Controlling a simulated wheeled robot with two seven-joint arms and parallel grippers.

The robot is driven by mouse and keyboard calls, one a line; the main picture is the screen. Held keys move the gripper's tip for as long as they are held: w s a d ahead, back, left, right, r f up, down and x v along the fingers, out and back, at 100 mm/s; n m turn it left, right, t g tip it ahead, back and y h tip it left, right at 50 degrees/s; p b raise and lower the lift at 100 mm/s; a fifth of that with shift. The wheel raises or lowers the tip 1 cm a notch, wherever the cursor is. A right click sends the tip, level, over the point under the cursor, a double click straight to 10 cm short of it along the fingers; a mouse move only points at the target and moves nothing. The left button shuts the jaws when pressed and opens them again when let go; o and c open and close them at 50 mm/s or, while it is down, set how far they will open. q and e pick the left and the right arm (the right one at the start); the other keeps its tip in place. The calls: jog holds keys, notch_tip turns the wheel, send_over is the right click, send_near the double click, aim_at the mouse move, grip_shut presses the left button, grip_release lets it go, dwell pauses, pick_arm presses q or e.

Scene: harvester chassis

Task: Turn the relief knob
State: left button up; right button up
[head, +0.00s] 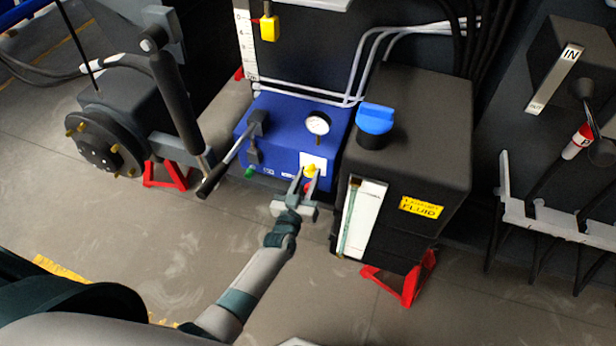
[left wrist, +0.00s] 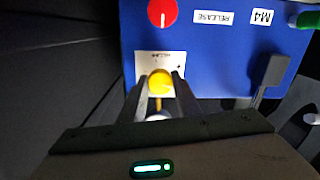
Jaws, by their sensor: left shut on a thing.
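The yellow relief knob (head: 310,169) sits on a white label plate on the blue pump unit (head: 283,128). My left gripper (head: 305,178) reaches it from the front, its two fingers on either side of the knob. In the left wrist view the yellow knob (left wrist: 159,83) shows between the fingertips (left wrist: 160,86), which are shut on it. A yellow pointer line runs down from the knob in that view. The lettering on the plate (left wrist: 150,60) is partly hidden and too small to read surely. My right gripper is not in view.
A red button (left wrist: 162,12) and a RELEASE label (left wrist: 213,17) are near the knob. A lever (head: 228,160) sticks out at the unit's left. A black fluid tank (head: 425,120) with a blue cap (head: 375,118) stands close on the right.

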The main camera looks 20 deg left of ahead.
pick_arm(q)
jog(key=shift+n, duration=0.9)
jog(key=n+b, duration=0.1)
jog(key=n, duration=0.2)
jog(key=shift+n, duration=0.3)
jog(key=n, duration=0.2)
jog(key=shift+n+b, duration=0.3)
jog(key=shift+b, duration=0.1)
jog(key=shift+n+b, duration=0.4)
jog(key=shift+n, duration=0.8)
jog(key=shift+n+h+b, duration=0.3)
jog(key=shift+n, duration=0.7)
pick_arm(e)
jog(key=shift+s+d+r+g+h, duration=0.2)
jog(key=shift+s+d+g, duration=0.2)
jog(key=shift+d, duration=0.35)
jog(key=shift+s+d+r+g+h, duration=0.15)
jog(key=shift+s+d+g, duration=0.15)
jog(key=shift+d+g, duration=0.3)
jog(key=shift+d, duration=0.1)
pick_arm(q)
jog(key=o, duration=1)
jog(key=shift+o, duration=0.2)
